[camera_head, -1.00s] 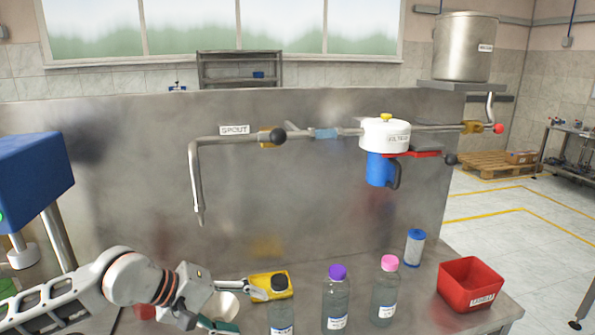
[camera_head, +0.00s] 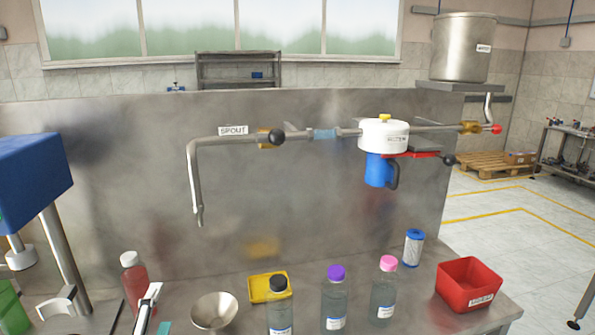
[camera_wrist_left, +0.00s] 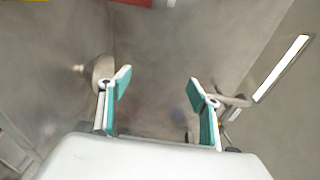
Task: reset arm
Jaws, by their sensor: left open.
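My left gripper (camera_head: 153,308) shows only in part at the bottom left of the head view, with a pale finger and a bit of teal. In the left wrist view, my left gripper (camera_wrist_left: 160,84) has its two teal-padded fingers wide apart, with nothing between them. Behind the fingers that view shows mostly blurred grey surface. In the head view the gripper is left of the metal bowl (camera_head: 214,311) and apart from the bottle with the black cap (camera_head: 280,312). My right gripper is in neither view.
A red bottle (camera_head: 134,285) stands close behind the left gripper. A yellow tray (camera_head: 258,290), a purple-capped bottle (camera_head: 336,302), a pink-capped bottle (camera_head: 384,298), a blue-and-white cartridge (camera_head: 413,249) and a red bin (camera_head: 469,287) stand to the right. The spout pipe (camera_head: 194,180) hangs above.

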